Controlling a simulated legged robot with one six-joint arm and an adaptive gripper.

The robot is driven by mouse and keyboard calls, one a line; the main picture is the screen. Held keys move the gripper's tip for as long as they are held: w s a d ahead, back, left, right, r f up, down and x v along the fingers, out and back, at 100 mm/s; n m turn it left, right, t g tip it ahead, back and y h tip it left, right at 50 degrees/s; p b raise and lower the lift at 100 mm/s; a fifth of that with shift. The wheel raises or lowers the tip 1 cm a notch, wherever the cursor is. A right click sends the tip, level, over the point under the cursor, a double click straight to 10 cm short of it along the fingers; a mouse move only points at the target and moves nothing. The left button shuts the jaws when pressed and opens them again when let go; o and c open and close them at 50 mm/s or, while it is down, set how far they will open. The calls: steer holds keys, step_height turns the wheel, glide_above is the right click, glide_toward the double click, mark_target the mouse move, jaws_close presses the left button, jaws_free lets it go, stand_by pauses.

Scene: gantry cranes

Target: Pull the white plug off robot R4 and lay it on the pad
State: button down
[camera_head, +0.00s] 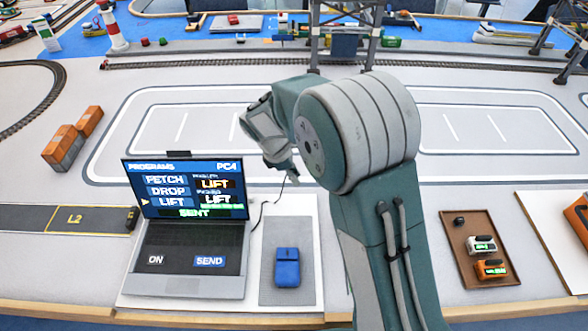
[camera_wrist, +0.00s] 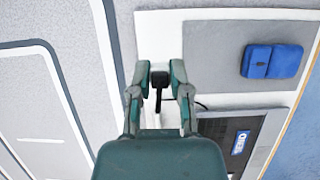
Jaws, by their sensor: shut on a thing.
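My gripper (camera_wrist: 160,76) is shut on a small dark plug (camera_wrist: 159,82) in the wrist view, held between its two fingertips. A thin dark cable (camera_head: 262,207) runs from near the plug toward the laptop. The plug looks dark, not white. In the head view my gripper (camera_head: 287,174) is above the back edge of the white board. The grey pad (camera_head: 306,240) lies on that board, with a blue two-part object (camera_head: 287,268) on it; the wrist view shows this object (camera_wrist: 271,61) too. I cannot read an R4 label anywhere.
A laptop (camera_head: 187,200) showing PROGRAMS PC4 stands left of the pad. A brown tray (camera_head: 463,262) with small labelled devices lies at right. Orange-brown blocks (camera_head: 72,140) stand at left. Crane legs (camera_head: 314,45) rise at the back. The marked grey floor beyond the board is clear.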

mark_target(298, 205)
steer(key=shift+f, duration=5.05)
steer(key=shift+f, duration=0.6)
steer(key=c, duration=0.5)
jaws_free()
step_height(298, 205, up, 10)
steer(key=shift+f, duration=0.1)
